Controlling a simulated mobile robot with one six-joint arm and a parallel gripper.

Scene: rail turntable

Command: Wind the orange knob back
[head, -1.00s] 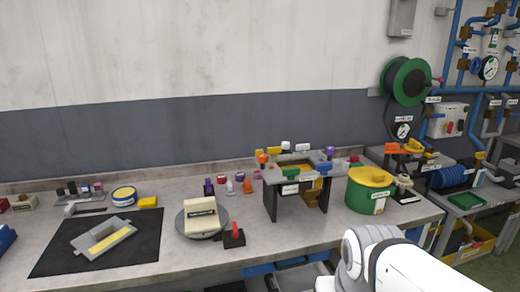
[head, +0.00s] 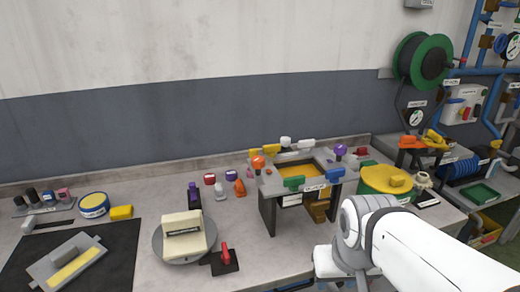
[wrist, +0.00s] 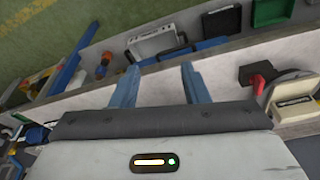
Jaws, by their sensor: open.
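A small fixture like a table (head: 268,213) with a hollow middle stands on the workbench. An orange knob (head: 258,162) sits at its left corner, among yellow, white, purple, green and blue knobs and handles around its top. My gripper (wrist: 160,84) shows in the wrist view with its two blue-grey fingers apart and nothing between them. It points down over the bench's front edge, apart from the knob. The knob does not show in the wrist view, and my gripper's fingers do not show in the head view.
Left of the fixture are a round turntable (head: 166,254) with a cream block (head: 184,230) and a red lever (head: 225,255) on a dark base. A green drum with a yellow lid (head: 376,178) stands to its right, close to my arm. Small loose coloured pieces lie behind the turntable.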

